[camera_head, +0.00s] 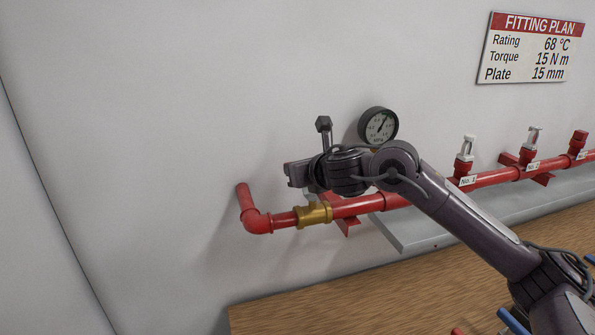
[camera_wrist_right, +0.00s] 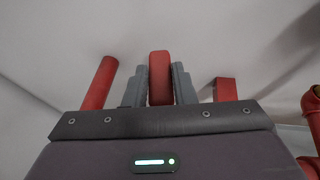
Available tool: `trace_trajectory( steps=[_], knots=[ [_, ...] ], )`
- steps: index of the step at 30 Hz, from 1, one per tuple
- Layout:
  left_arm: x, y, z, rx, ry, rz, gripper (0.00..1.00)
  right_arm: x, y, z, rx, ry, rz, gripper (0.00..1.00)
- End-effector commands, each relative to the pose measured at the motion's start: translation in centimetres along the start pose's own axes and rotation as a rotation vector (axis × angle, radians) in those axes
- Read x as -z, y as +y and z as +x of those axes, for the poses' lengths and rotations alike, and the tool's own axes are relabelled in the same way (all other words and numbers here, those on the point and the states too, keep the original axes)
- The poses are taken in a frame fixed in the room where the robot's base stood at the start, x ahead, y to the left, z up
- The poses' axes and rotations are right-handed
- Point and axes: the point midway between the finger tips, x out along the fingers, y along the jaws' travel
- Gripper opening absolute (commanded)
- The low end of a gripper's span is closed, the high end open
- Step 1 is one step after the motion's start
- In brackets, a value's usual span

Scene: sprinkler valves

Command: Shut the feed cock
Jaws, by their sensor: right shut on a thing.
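The feed cock is a brass valve body (camera_head: 313,214) in the red pipe, low in the head view. My right gripper (camera_head: 291,175) is just above the brass body, its arm reaching in from the right. In the right wrist view my right gripper (camera_wrist_right: 159,85) has its two grey fingers on either side of a red lever (camera_wrist_right: 160,76), shut on it. The lever is not clear in the head view, where my gripper and wrist cover that spot. My left gripper is in neither view.
The red pipe (camera_head: 360,207) runs right along the wall, with an elbow (camera_head: 256,221) at its left end. A gauge (camera_head: 378,127) stands behind my wrist. Several sprinkler heads (camera_head: 465,148) rise from the pipe at right. A wooden bench (camera_head: 330,295) lies below.

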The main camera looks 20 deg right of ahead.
Motion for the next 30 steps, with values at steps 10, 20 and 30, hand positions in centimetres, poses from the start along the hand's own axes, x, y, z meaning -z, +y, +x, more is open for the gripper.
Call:
trace_trajectory(
  steps=[10,20,30],
  knots=[
    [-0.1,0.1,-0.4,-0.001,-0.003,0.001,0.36,-0.2,-1.1,-0.1,0.151,-0.004,0.063,0.0],
    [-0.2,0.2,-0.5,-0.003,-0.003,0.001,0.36,-0.1,-1.4,-0.2,0.189,-0.004,0.078,0.0],
    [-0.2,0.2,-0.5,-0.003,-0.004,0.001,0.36,-0.1,-1.5,-0.2,0.19,-0.004,0.079,0.31]
  ],
)
